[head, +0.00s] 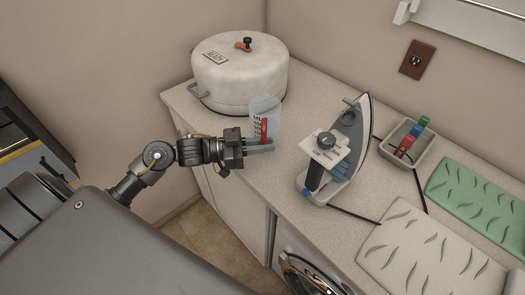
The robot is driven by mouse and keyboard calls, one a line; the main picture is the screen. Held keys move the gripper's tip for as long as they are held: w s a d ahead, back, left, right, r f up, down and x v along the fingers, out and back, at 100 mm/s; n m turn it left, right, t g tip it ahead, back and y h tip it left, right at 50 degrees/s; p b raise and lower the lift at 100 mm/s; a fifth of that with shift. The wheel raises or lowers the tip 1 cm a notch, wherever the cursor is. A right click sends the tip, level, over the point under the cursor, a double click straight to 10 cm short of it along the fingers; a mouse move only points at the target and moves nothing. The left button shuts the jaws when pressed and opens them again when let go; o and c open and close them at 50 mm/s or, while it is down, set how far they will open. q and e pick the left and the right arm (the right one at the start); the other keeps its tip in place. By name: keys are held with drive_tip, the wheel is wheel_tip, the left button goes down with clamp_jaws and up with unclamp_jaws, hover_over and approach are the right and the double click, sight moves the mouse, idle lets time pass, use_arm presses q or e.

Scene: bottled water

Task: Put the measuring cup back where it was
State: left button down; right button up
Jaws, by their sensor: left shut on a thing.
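The measuring cup (264,116) is translucent with red markings. It is in the head view, upright in front of the white lidded pot, over the counter's left part. My left gripper (262,147) reaches in from the left and is shut on the measuring cup at its lower part. The fingers hide the cup's bottom, so I cannot tell whether it touches the counter. My right gripper is not in view.
The large white pot (240,75) stands close behind the cup. An iron (342,150) stands to the right with a dark cord. Further right are a grey tray (421,153) with coloured items, a green cloth (480,205) and a white cloth (425,250). Counter (308,97) between pot and iron is clear.

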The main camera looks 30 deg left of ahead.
use_arm(q)
drive_tip(key=shift+w+a+f, duration=0.2)
drive_tip(key=shift+w+f, duration=0.05)
drive_tip(key=shift+f, duration=0.15)
wheel_tip(320, 180, down, 2)
drive_tip(key=shift+p, duration=0.45)
drive_tip(key=shift+f, duration=0.5)
drive_tip(key=shift+f, duration=0.1)
drive_tip(key=shift+f, duration=0.1)
drive_tip(key=c, duration=1.4)
unclamp_jaws()
drive_tip(key=shift+c, duration=0.2)
